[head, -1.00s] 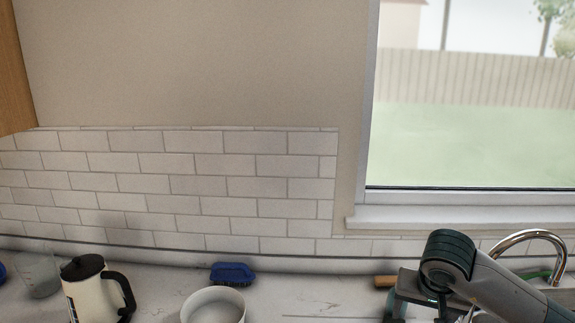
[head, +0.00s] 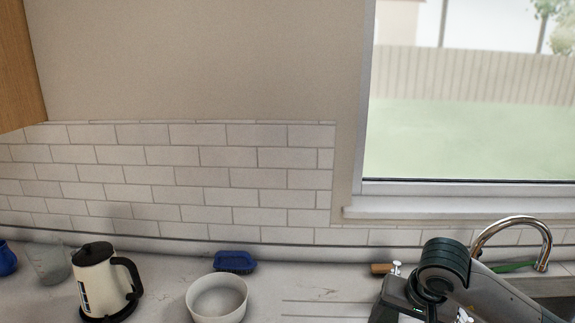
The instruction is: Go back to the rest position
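My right arm comes in from the lower right in the head view. Its gripper (head: 405,308) is partly in view at the bottom edge, in front of the sink. The fingertips are cut off or hidden, so I cannot tell whether it is open or shut, or whether it holds anything. My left gripper is not in view.
On the counter stand a cream kettle (head: 103,283), a white bowl (head: 217,299), a blue brush (head: 235,262), a clear beaker (head: 50,264) and a blue vessel (head: 6,259). A curved faucet (head: 512,222) rises behind my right arm. The counter between bowl and arm is clear.

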